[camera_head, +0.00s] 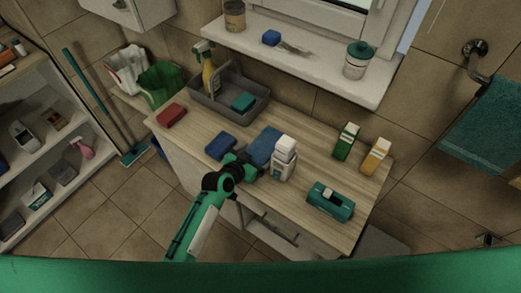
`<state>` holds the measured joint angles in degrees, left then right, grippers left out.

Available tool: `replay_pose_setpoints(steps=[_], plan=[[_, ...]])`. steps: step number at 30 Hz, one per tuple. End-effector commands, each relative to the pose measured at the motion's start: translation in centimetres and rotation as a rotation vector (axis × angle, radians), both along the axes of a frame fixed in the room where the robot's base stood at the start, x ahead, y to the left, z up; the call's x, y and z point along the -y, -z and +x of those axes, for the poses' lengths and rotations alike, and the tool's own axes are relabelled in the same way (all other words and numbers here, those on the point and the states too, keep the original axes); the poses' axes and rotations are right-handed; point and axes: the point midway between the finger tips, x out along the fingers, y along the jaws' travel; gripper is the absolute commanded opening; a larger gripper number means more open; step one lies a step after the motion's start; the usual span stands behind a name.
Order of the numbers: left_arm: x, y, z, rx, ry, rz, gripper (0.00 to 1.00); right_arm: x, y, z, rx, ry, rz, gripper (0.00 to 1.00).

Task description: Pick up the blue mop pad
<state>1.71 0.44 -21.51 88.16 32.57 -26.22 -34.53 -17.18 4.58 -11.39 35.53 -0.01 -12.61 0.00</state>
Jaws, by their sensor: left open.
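A flat blue pad, which looks like the blue mop pad (264,147), lies on the wooden counter left of a white bottle (284,159). The bottle hides part of its right side. A smaller dark blue block (221,146) lies to its left. My left gripper (253,166) is open at the near edge of the pad, over the counter's front. The picture is too small to tell whether its fingers touch the pad. My right gripper is not in view.
On the counter (234,121) are a red block (171,115), a grey caddy (212,106) with a spray bottle, green and yellow bottles (376,156), and a teal box (330,200). The white bottle stands close to the pad. Shelves (50,152) stand at the left.

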Motion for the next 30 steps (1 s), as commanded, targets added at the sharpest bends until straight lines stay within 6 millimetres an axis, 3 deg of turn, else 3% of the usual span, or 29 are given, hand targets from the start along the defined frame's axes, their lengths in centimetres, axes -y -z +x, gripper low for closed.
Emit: replay_pose_setpoints(steps=[9, 14, 15, 25, 30], plan=[[0.2, 0.1, 0.3, 0.000, 0.000, 0.000, 0.93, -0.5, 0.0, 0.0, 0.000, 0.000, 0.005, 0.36], [0.2, 0.1, 0.3, 0.000, 0.000, 0.000, 0.61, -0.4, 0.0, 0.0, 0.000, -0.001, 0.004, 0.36], [0.2, 0.1, 0.3, 0.000, 0.000, 0.000, 0.59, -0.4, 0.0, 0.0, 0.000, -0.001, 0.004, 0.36], [0.2, -0.2, 0.3, 0.002, 0.000, -0.001, 0.59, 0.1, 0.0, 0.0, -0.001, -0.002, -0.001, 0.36], [0.3, -1.6, 0.3, 0.003, 0.001, -0.003, 0.59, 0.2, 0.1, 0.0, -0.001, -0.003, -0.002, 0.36]])
